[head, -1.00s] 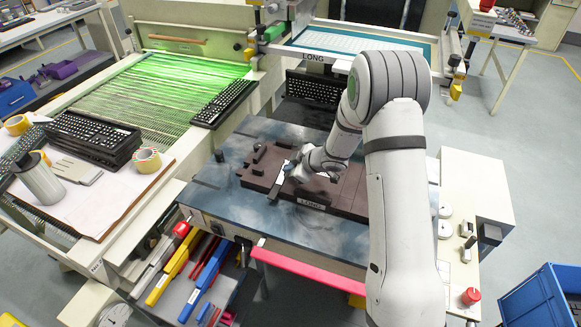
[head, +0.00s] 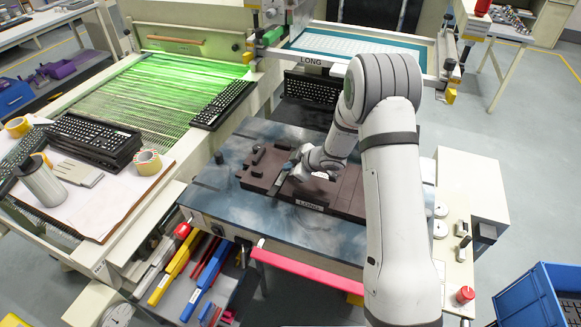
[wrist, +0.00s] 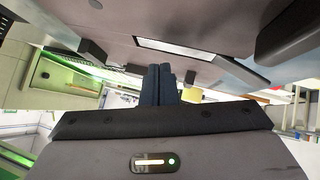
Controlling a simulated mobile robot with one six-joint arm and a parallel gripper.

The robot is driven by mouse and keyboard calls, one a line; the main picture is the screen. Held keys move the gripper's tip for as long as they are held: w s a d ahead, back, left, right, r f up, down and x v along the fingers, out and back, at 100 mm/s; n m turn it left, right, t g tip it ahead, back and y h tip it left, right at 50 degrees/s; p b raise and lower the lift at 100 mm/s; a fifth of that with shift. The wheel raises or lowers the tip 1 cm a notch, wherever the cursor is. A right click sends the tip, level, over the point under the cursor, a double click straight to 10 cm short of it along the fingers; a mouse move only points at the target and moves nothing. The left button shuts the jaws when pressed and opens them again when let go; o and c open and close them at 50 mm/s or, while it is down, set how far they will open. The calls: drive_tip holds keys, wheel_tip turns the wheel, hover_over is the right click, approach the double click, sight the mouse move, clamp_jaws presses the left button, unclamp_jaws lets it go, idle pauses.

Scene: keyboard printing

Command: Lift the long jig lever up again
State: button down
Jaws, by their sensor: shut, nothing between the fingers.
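The brown long jig (head: 345,193), with a white LONG label (head: 311,205) on its front edge, lies on the blue-grey table. A narrow dark bar (head: 281,182), which looks like its lever, crosses the jig's left part. My gripper (head: 291,170) is low over the jig, close beside this bar; I cannot tell whether they touch. The wrist view shows the two dark fingers of my gripper (wrist: 159,85) together and empty, below the brown jig surface (wrist: 110,28) in that picture. My wrist hides part of the jig and the bar's far end.
A black keyboard (head: 314,88) lies behind the jig, under the LONG-marked frame (head: 365,47). A stack of keyboards (head: 95,140) and tape rolls stand at left. A pink-red bar (head: 305,270) runs along the table front.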

drive_tip(key=shift+r, duration=0.2)
drive_tip(key=shift+r+p, duration=0.35)
drive_tip(key=shift+p, duration=0.1)
wheel_tip(320, 180, up, 4)
drive_tip(key=p, duration=0.3)
drive_tip(key=shift+f, duration=0.25)
drive_tip(key=w+d+v, duration=0.1)
drive_tip(key=w+v, duration=0.1)
drive_tip(key=v, duration=0.7)
drive_tip(key=shift+d+r+b, duration=0.2)
drive_tip(key=shift+r+b, duration=0.1)
drive_tip(key=shift+b, duration=0.15)
drive_tip(key=shift+s+r, duration=0.1)
drive_tip(key=shift+s, duration=0.05)
